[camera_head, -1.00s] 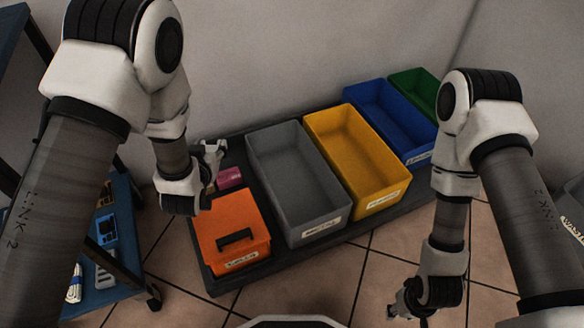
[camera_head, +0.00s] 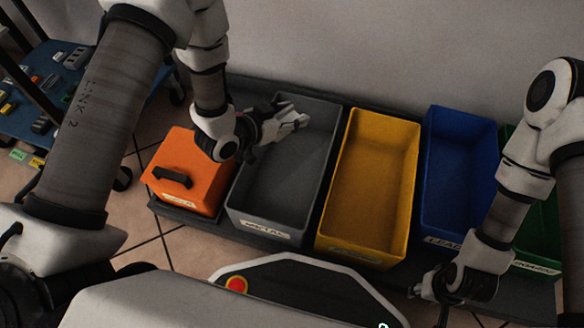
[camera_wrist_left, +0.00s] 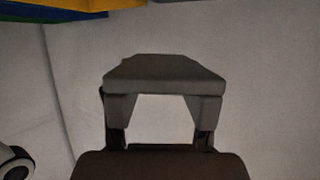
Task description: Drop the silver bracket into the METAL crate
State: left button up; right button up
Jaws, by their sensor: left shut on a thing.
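The grey METAL crate (camera_head: 272,218) stands between an orange box and a yellow crate, its label on the front. My left gripper (camera_head: 283,124) is over the back part of this crate. It is shut on the silver bracket (camera_head: 291,113), a pale grey piece at its tips. In the left wrist view the bracket (camera_wrist_left: 165,72) shows as a grey piece spanning the jaws. Whether it is below the crate's rim is hard to tell. My right gripper (camera_head: 432,290) hangs at the lower right, in front of the blue crate; its jaws are too small and dark to read.
An orange lidded box (camera_head: 190,165) is left of the METAL crate. Yellow (camera_head: 365,248), blue (camera_head: 448,236) and green (camera_head: 540,262) crates stand to the right, on a dark platform. A blue shelf (camera_head: 60,75) with small parts is at the far left. A wall is behind.

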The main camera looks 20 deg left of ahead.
pick_arm(q)
notch_tip(320, 180, down, 4)
jog(key=b, duration=0.2)
jog(key=shift+r+b, duration=0.1)
jog(key=shift+b, duration=0.2)
pick_arm(e)
notch_tip(320, 180, down, 4)
jog(key=shift+w+r, duration=0.1)
jog(key=shift+r, duration=0.05)
pick_arm(q)
jog(key=o, duration=1.3)
jog(key=v, duration=0.7)
jog(key=shift+s+a+r, duration=0.15)
jog(key=shift+s, duration=0.05)
